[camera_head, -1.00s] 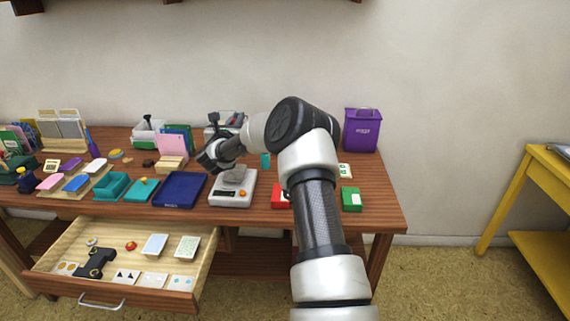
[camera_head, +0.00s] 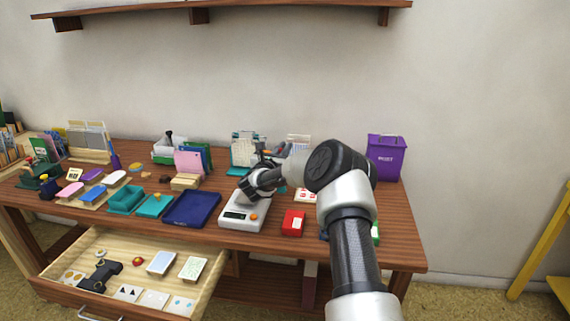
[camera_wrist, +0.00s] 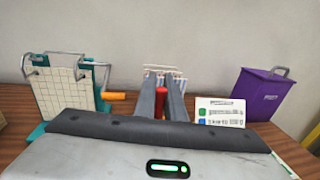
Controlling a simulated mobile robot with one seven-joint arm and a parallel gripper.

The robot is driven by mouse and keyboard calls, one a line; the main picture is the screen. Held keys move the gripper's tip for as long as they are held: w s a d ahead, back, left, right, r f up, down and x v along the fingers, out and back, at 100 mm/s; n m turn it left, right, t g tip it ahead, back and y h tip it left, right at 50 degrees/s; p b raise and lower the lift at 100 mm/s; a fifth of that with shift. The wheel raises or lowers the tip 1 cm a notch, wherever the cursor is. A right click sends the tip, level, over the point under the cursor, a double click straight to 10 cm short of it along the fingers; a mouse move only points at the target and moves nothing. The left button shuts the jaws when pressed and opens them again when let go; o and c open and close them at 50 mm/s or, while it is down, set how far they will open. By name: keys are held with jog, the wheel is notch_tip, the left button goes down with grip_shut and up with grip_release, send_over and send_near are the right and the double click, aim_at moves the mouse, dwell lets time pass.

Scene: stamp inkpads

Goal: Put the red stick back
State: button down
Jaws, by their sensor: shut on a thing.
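My gripper (camera_head: 250,190) is over the white scale (camera_head: 236,218) on the table in the head view. In the wrist view my gripper (camera_wrist: 161,84) points toward the wall, and its two fingers are shut on the red stick (camera_wrist: 160,104). Only a short upright red part of the stick shows between the fingers. The stick cannot be made out in the head view. A pale wire-like rack (camera_head: 298,143) stands at the back of the table, and it also shows beyond the fingertips in the wrist view (camera_wrist: 165,70).
A teal stand with a gridded sheet and orange crank (camera_wrist: 62,92) is at left in the wrist view. A white card (camera_wrist: 220,111) and purple bin (camera_wrist: 261,95) are at right. A red box (camera_head: 293,223) and blue tray (camera_head: 192,209) flank the scale. A drawer (camera_head: 215,262) is open.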

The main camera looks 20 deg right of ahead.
jog(key=shift+f+b, duration=0.35)
jog(key=shift+f, duration=1.55)
jog(key=shift+f, duration=0.2)
jog(key=c, duration=1.8)
grip_release()
jog(key=shift+c, duration=0.2)
jog(key=shift+r, duration=0.15)
jog(key=p+v, duration=0.2)
jog(key=v, duration=1)
